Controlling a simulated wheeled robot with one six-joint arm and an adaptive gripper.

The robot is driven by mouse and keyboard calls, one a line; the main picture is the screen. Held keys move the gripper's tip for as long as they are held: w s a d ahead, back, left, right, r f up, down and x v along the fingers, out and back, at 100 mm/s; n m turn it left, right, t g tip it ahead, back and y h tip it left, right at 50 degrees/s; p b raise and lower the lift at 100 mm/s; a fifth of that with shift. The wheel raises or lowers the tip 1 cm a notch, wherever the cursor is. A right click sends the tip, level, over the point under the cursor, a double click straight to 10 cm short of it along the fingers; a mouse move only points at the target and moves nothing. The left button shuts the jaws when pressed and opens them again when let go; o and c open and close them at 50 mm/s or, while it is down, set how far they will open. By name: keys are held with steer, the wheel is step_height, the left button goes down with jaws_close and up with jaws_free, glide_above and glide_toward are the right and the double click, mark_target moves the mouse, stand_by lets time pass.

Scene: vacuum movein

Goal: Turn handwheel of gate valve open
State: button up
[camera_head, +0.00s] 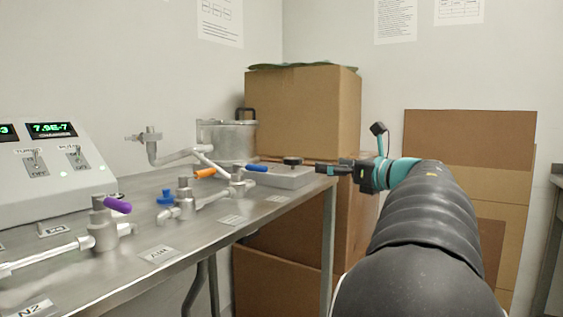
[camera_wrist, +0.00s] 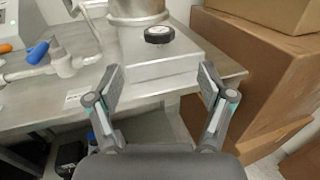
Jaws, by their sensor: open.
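The gate valve's handwheel is a small black round knob (camera_head: 292,160) on top of a flat grey metal block (camera_head: 285,177) at the right end of the steel bench. In the wrist view the handwheel (camera_wrist: 159,34) sits at the top centre, beyond my fingertips, with the block (camera_wrist: 160,70) below it. My gripper (camera_head: 320,169) reaches in from the right, close to the handwheel and about level with it. In the wrist view my gripper (camera_wrist: 161,72) is open, with nothing between the fingers and a gap to the handwheel.
A steel chamber (camera_head: 228,140) stands behind the block. Lever valves with orange (camera_head: 205,172), blue (camera_head: 257,167) and purple (camera_head: 117,205) handles lie left along the bench (camera_head: 180,265). A control box (camera_head: 50,160) is at far left. Cardboard boxes (camera_head: 303,105) stand behind and right.

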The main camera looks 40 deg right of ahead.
mark_target(300, 160)
steer(key=w, duration=0.4)
steer(key=w+a+p, duration=0.1)
steer(key=w, duration=0.8)
steer(key=shift+w+a, duration=0.25)
steer(key=shift+a, duration=0.05)
steer(key=c, duration=1.2)
